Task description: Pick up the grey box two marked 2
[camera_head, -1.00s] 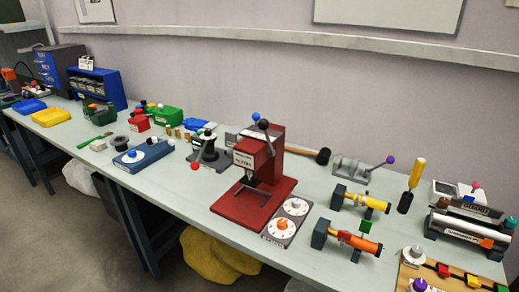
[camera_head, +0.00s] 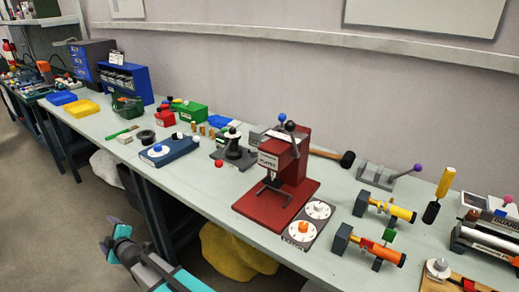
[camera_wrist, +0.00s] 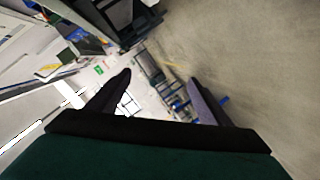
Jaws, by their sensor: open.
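I cannot make out any box with a readable 2 in either view. A small pale grey block (camera_head: 125,139) lies on the bench near the green tool in the head view, but no marking on it can be read. My gripper (camera_wrist: 158,82) shows in the wrist view with its two dark fingers apart and nothing between them. It points at floor and distant furniture, away from the bench top items. In the head view, part of my teal and grey arm shows low at the left, in front of the bench.
The long bench (camera_head: 215,190) carries a red press (camera_head: 279,185), a blue base with a dial (camera_head: 168,150), a blue drawer rack (camera_head: 125,82), a yellow tray (camera_head: 82,108) and two yellow-orange tube units at the right. A yellow sack (camera_head: 235,252) lies beneath. Floor is open at the left.

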